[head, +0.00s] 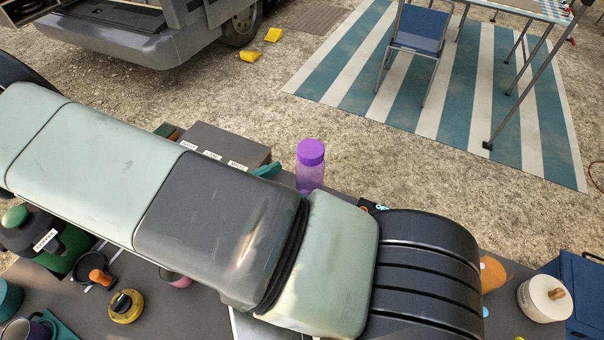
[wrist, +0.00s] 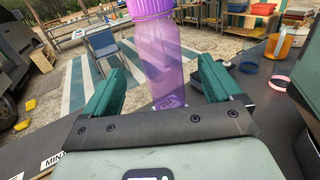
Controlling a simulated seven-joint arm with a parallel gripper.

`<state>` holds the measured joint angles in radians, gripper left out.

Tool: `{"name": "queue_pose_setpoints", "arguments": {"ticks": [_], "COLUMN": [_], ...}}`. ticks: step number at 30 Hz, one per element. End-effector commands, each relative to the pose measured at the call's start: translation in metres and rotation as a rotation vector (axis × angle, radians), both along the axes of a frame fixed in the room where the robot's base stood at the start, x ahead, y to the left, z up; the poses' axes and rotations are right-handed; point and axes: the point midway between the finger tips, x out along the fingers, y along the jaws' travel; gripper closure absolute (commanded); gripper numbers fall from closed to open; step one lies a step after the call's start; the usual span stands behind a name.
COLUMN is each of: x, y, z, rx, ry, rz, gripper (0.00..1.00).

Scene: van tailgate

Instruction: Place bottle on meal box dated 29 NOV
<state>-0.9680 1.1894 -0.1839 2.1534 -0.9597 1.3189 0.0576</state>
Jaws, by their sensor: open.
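The purple translucent bottle (head: 311,168) with a purple cap stands upright beyond my arm in the head view. In the wrist view the bottle (wrist: 165,60) is between the two green fingers of my gripper (wrist: 160,70), which is open, with gaps showing beside the bottle. In the head view one teal finger (head: 267,170) shows just left of the bottle; the rest of the gripper is hidden by my arm. I cannot make out a meal box dated 29 NOV in either view; my arm covers much of the table.
A grey box with several small white labels (head: 215,146) stands left of the bottle. A green kettle (head: 40,235), a yellow-and-black item (head: 126,306) and a pink cup (head: 177,280) are at the left. A white lidded jar (head: 545,298) and blue cooler (head: 572,290) are at the right.

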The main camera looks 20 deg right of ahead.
Motion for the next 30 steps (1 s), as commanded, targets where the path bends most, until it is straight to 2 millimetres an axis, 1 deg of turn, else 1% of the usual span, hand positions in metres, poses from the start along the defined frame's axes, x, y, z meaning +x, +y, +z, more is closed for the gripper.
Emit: {"name": "queue_pose_setpoints", "arguments": {"ticks": [1,3,7,11,14,17,20,23,24,30], "x": [-0.002,-0.006,-0.01,-0.013,-0.013,-0.012,-0.01,-0.01,-0.01,-0.016], "y": [0.011,0.023,0.039,0.047,0.049,0.048,0.044,0.038,0.036,0.019], "z": [0.0,0.0,0.0,0.0,0.001,0.008,0.026,0.053,0.064,0.12], "rx": [0.002,0.002,0.001,0.001,0.002,0.038,0.132,0.28,0.345,0.668], "ry": [-0.001,-0.001,-0.001,-0.001,-0.001,-0.015,-0.052,-0.115,-0.146,-0.32], "rz": [0.003,0.002,0.001,-0.001,-0.004,-0.037,-0.127,-0.262,-0.32,-0.593], "gripper": [0.09,0.09,0.09,0.09,0.09,0.09,0.09,0.09,0.09,0.09]}}
